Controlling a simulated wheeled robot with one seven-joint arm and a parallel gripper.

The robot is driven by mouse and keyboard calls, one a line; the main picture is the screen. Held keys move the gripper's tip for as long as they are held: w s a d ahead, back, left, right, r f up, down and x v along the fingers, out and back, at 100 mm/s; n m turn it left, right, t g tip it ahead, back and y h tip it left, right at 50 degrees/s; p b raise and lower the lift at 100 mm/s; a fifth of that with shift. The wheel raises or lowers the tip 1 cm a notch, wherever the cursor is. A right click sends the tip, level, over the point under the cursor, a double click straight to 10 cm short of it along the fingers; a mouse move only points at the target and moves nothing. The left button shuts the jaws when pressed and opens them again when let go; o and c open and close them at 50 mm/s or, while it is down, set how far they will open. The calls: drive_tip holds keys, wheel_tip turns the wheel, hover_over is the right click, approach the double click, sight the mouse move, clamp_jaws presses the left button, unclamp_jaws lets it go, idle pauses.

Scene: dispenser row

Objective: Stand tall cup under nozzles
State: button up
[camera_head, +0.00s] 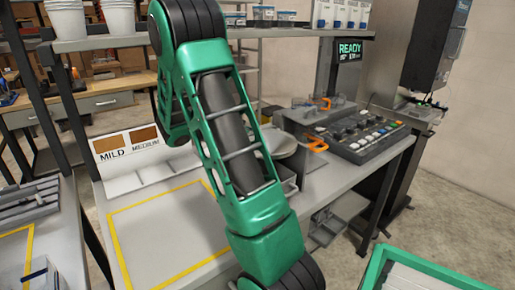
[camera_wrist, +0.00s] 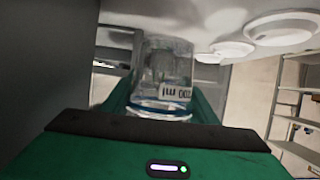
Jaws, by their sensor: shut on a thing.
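A clear, see-through cup (camera_wrist: 166,72) with a printed volume label stands out in the wrist view. The label's lettering appears upside down in that view. My gripper (camera_wrist: 163,108) is shut on the cup, with a green finger on either side. I cannot tell whether these are the nozzles. In the head view my green arm crosses the middle, and neither my gripper nor the held cup can be seen.
A yellow-outlined area (camera_head: 160,235) on the left bench is clear. White stacked cups (camera_head: 68,18) stand on the upper shelf. A green-rimmed tray (camera_head: 385,262) is lower right.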

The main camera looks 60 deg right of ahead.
drive_tip(key=shift+f, duration=2.2)
drive_tip(key=shift+f, duration=0.15)
drive_tip(key=o, duration=1)
drive_tip(key=v, duration=1.2)
drive_tip(key=shift+r, duration=0.25)
